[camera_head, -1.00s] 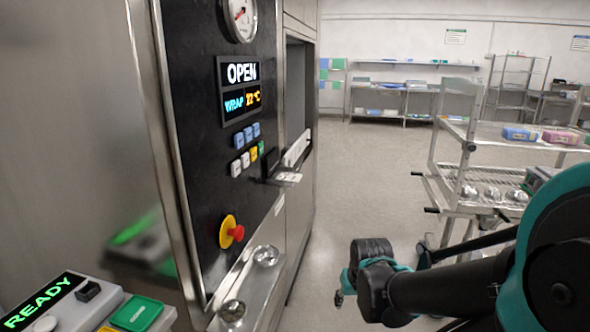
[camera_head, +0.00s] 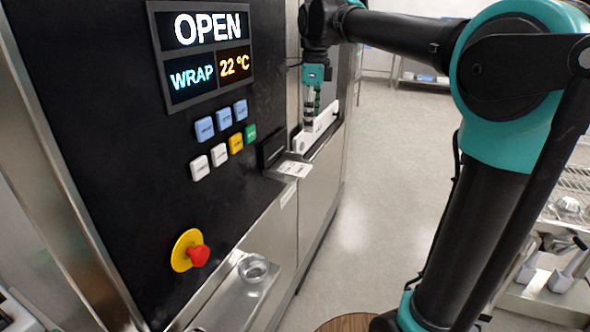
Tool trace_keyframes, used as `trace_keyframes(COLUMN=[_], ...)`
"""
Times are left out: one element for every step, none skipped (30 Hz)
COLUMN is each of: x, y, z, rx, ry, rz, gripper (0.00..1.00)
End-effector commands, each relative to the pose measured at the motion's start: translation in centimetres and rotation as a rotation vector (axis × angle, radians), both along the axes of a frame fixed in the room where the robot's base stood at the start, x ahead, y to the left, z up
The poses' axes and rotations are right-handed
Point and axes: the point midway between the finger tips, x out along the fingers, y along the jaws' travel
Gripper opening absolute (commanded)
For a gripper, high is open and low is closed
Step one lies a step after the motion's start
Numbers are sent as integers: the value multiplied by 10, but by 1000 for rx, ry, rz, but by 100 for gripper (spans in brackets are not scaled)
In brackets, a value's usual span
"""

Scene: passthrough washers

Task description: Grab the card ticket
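The card ticket (camera_head: 295,169) is a small white printed slip. It sticks out of a black slot (camera_head: 272,148) at the right edge of the washer's black control panel, below and to the right of the buttons. My gripper (camera_head: 309,124) hangs with its fingers pointing down, above and slightly beyond the ticket, apart from it in the picture. The fingers are seen edge-on and small, so their opening cannot be made out. No held object shows.
The control panel (camera_head: 110,120) carries an OPEN display (camera_head: 205,50), several buttons and a red emergency knob (camera_head: 198,255). A metal ledge with a round steel dish (camera_head: 252,267) juts out below. A wire rack (camera_head: 572,205) stands at the right. The floor between is clear.

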Motion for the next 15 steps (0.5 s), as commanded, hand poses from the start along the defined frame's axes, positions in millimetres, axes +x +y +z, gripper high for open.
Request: trace_keyframes(x=[0,0,-1,-1,-2,-2,-2,-3,-3,-3,-3,-3,-3,-3,-3], y=[9,12,16,19,21,22,23,24,25,25,25,25,24,24,24], z=[13,19,26,29,33,36,37,36,34,31,26,19,13,7,-1], rx=[-2,-4,-6,-8,-9,-10,-11,-12,-12,-12,-12,-12,-12,-12,-12], ry=[10,17,23,27,30,33,35,36,37,37,38,37,37,37,37], rz=[-51,-83,-120,-144,-163,-182,-194,-201,-208,-211,-213,-213,-212,-212,-212], gripper=[91,91,91,91,91,91,91,91,91,91,91,91,91,91,91])
